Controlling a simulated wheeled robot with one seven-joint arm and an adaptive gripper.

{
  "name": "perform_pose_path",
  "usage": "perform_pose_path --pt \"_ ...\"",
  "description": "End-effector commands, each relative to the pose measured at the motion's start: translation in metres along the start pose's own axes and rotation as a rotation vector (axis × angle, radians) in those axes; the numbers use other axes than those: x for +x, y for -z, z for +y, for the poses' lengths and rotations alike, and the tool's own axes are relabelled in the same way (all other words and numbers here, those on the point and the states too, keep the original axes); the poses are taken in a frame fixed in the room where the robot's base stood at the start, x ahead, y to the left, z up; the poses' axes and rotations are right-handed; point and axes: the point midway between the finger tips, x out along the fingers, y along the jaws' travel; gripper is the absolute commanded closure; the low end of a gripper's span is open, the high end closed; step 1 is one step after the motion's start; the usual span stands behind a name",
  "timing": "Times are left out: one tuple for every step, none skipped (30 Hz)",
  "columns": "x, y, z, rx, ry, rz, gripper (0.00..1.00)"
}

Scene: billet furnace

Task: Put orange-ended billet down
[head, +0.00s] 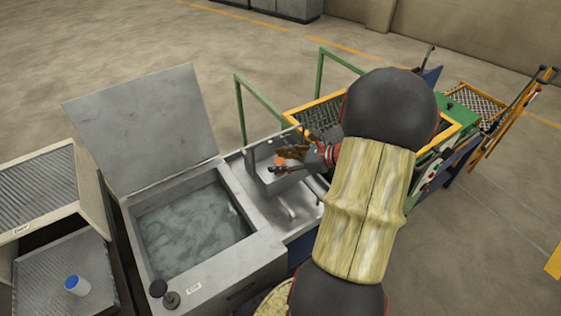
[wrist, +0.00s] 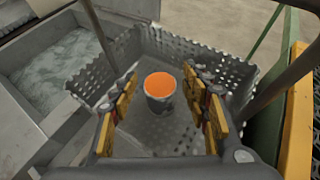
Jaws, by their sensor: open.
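The orange-ended billet (wrist: 160,88) stands upright on the floor of a grey perforated basket (wrist: 205,58) in the wrist view, its orange end facing up. My gripper (wrist: 163,84) is open, with one yellow-padded finger on each side of the billet. A gap shows between the billet and each finger. In the head view my gripper (head: 290,157) reaches down into the basket (head: 262,182), and a bit of the billet's orange end (head: 280,161) shows between the fingers. The billet's lower part is hidden there.
A tank of cloudy liquid (head: 192,232) with a raised lid (head: 145,125) stands left of the basket. A blue-ended billet (head: 77,285) stands on a ribbed surface at far left. A green rail (head: 258,95) and a yellow-framed mesh (head: 318,115) lie beyond the basket.

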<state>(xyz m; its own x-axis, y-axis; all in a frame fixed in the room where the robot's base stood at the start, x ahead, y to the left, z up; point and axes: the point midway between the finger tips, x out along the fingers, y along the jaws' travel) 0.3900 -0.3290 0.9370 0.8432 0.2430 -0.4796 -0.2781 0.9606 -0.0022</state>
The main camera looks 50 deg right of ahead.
Motion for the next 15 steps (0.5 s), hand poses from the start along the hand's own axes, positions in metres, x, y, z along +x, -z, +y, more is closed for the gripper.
perform_pose_path --pt "-0.006 -0.002 -0.001 0.0 0.002 0.0 0.53" --pt "-0.009 -0.002 -0.001 0.001 0.003 -0.001 0.53" --pt "-0.016 -0.002 -0.001 0.001 0.004 0.0 0.53" --pt "-0.021 -0.002 -0.001 0.0 0.004 0.0 0.53" --pt "-0.027 -0.003 -0.001 0.001 0.005 0.0 0.53" --pt "-0.035 -0.003 -0.002 0.001 0.005 0.0 0.53" --pt "-0.041 -0.003 -0.002 0.0 0.005 0.0 0.53" --pt "-0.048 -0.003 -0.002 0.001 0.006 0.0 0.53" --pt "-0.057 -0.003 -0.001 0.001 0.006 0.0 0.53" --pt "-0.063 -0.003 -0.001 0.001 0.005 0.0 0.53" --pt "-0.069 -0.003 -0.001 0.002 0.005 -0.001 0.53" --pt "-0.077 -0.003 -0.001 0.002 0.005 0.001 0.53" --pt "-0.083 -0.003 -0.001 0.002 0.005 0.0 0.53" --pt "-0.088 -0.003 -0.001 0.002 0.005 -0.001 0.53" --pt "-0.095 -0.003 -0.001 0.001 0.004 0.0 0.53"
